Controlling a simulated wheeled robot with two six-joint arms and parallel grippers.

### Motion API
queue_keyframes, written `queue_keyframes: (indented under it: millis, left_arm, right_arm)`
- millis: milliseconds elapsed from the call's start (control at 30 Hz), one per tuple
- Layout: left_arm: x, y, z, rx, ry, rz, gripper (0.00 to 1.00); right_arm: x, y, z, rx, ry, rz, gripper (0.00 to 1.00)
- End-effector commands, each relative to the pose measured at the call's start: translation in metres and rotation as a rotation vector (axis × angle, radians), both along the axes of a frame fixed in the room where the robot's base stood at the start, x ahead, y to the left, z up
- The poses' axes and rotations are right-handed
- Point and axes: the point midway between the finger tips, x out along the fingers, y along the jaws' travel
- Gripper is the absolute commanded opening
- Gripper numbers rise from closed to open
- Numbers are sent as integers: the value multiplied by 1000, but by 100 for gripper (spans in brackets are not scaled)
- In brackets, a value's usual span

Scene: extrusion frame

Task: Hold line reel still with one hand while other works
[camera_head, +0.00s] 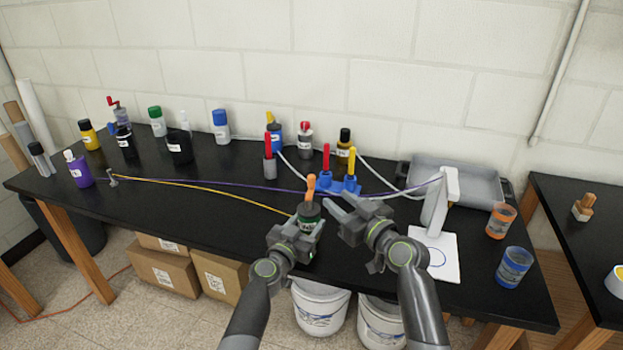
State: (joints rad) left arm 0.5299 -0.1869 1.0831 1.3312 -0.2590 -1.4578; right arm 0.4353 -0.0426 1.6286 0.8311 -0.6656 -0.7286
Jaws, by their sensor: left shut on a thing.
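The line reel (309,212) is a dark green and black body with a white label and an orange handle on top. It stands upright near the front edge of the black table (225,225). My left gripper (296,236) is shut on its lower part, which the fingers partly hide. A yellow line (215,190) runs from a small grey post (113,179) at the left to the reel. My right gripper (338,207) is just right of the reel, its fingers apart and pointing left. I see nothing between them, and it seems clear of the reel.
A blue holder (338,186) with red and yellow-handled tools stands behind the grippers. A white stand (437,205), grey tray (470,180), orange cup (501,220) and blue cup (514,266) are at right. Several bottles line the back. The table's front left is clear.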

Motion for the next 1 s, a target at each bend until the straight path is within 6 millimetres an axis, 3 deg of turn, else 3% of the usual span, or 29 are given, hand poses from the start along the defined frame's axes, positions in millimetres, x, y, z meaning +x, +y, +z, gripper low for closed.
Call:
queue_keyframes:
  millis: [700, 1000]
  left_arm:
    - [0, 0, 0, 0, 0, 0, 26]
    - [0, 0, 0, 0, 0, 0, 26]
  right_arm:
    - [77, 53, 1, -1, -1, 2, 38]
    - [94, 64, 1, 0, -1, 2, 38]
